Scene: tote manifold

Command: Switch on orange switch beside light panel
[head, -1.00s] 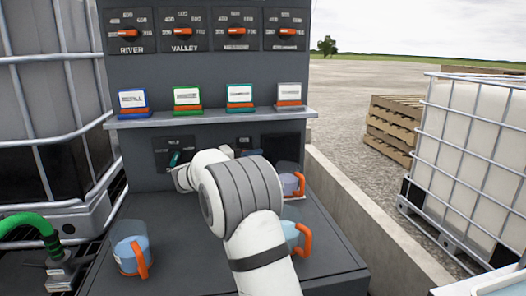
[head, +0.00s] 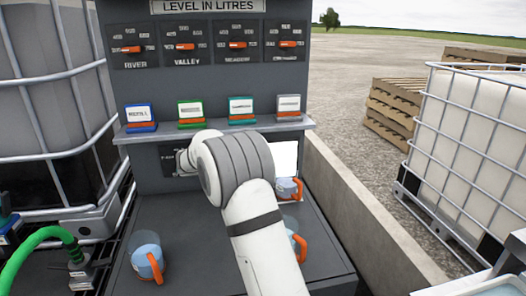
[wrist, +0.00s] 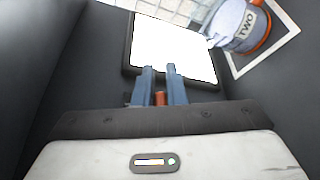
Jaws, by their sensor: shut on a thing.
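The light panel glows plain white in a dark frame; it shows right of my arm in the head view (head: 284,158) and ahead of my fingers in the wrist view (wrist: 172,42). The orange switch (wrist: 160,99) shows as a small orange piece between my two blue-grey fingers, just below the panel's frame. My gripper (wrist: 160,72) is shut on it. Most of the switch is hidden by the fingers and the gripper body. In the head view my arm hides the gripper and the switch.
A jug marked TWO (wrist: 245,25) stands beside the panel. Orange-handled jugs stand on the dark bench at left (head: 147,262) and right of my arm (head: 288,188). A shelf (head: 170,134) with coloured label cards runs above. A low concrete wall (head: 345,215) borders the right.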

